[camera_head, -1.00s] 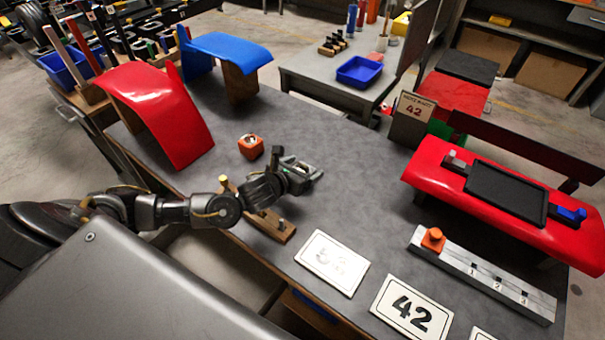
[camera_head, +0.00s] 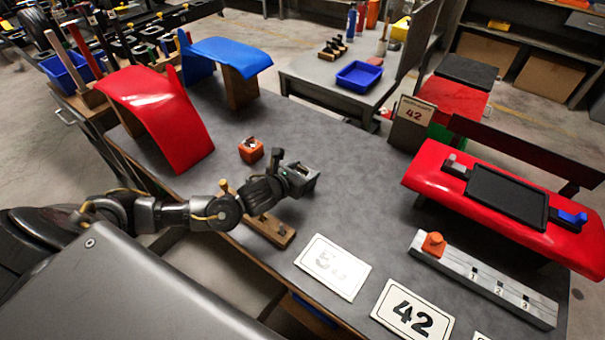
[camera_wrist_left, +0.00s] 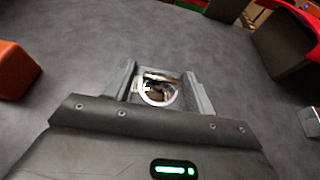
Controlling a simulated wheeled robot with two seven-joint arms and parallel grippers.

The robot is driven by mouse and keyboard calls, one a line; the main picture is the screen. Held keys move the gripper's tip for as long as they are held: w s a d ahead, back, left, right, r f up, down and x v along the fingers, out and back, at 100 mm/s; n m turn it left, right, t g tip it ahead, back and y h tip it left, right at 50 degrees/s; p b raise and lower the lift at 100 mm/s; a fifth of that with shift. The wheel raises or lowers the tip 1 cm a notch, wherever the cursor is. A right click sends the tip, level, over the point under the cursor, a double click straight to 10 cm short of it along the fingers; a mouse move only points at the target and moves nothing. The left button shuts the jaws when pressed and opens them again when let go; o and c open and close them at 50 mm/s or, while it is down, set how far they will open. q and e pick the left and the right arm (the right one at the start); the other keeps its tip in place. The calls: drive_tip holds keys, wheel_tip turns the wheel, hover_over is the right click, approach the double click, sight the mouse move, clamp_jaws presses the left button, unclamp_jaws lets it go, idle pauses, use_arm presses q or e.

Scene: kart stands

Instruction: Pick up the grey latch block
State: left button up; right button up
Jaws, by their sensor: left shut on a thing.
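My left gripper (camera_head: 306,180) is over the grey table, to the right of an orange block (camera_head: 250,150). In the left wrist view its two fingers (camera_wrist_left: 160,92) are shut on a small grey block (camera_wrist_left: 158,90) with a shiny ring on top, which seems to be the grey latch block. In the head view the fingers largely hide it, and it appears a little above the table top. The orange block also shows in the left wrist view (camera_wrist_left: 15,70), apart from the gripper. My right gripper is not in view.
A wooden peg rack (camera_head: 268,229) lies below my left wrist. A red stand (camera_head: 425,172) carrying a black tray (camera_head: 507,195) is at the right, with a grey numbered rail (camera_head: 490,283) in front. A red curved panel (camera_head: 165,110) stands at the left. The table's middle is clear.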

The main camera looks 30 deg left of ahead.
use_arm(q)
wheel_tip(320, 180, up, 2)
drive_tip(key=shift+r+b, duration=0.2)
drive_tip(key=shift+b, duration=0.15)
drive_tip(key=s+r+p, duration=0.7)
drive_tip(key=s+r, duration=0.3)
drive_tip(key=s, duration=0.4)
drive_tip(key=shift+d+r, duration=0.1)
